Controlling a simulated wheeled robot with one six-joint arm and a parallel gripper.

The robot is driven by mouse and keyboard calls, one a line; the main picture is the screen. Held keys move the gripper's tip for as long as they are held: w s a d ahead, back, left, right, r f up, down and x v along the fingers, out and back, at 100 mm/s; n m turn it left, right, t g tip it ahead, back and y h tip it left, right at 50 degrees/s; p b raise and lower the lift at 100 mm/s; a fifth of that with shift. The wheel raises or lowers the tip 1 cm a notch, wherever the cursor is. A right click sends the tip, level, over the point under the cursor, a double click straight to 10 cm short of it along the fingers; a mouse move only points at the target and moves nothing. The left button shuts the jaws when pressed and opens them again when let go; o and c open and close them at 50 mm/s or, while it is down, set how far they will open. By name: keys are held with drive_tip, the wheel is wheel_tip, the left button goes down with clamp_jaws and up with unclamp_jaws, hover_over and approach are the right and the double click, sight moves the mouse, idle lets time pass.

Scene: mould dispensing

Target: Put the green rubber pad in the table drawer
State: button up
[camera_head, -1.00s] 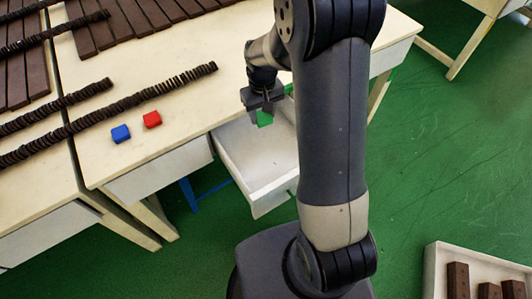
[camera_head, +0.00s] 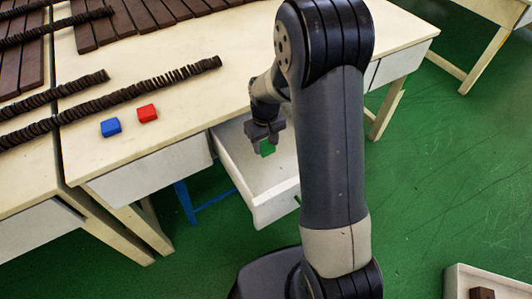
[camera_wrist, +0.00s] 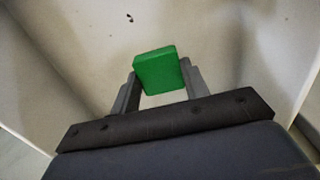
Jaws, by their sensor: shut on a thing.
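The green rubber pad (camera_wrist: 156,71) is between the two fingers of my gripper (camera_wrist: 160,88) in the wrist view. My gripper is shut on it. In the head view my gripper (camera_head: 266,146) is over the open white table drawer (camera_head: 275,206), with a bit of the green pad (camera_head: 267,149) showing below the fingers. In the wrist view the pale drawer inside (camera_wrist: 215,30) lies behind the pad. I cannot tell whether the pad touches the drawer floor. My arm hides the drawer's right part in the head view.
A blue block (camera_head: 111,127) and a red block (camera_head: 148,112) sit on the table (camera_head: 185,105) left of the drawer. Rows of dark brown pieces (camera_head: 130,102) lie behind them. A white tray (camera_head: 455,285) with dark pieces is at the lower right. Green floor (camera_head: 440,170) is open at the right.

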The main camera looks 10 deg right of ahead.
sight(265, 159)
drive_tip(key=shift+f+b, duration=0.35)
drive_tip(key=shift+f, duration=1.95)
drive_tip(key=shift+f, duration=0.2)
drive_tip(key=o, duration=1)
drive_tip(key=shift+r, duration=0.15)
wheel_tip(265, 159, up, 12)
drive_tip(key=shift+r+p, duration=0.1)
drive_tip(key=shift+p, duration=0.95)
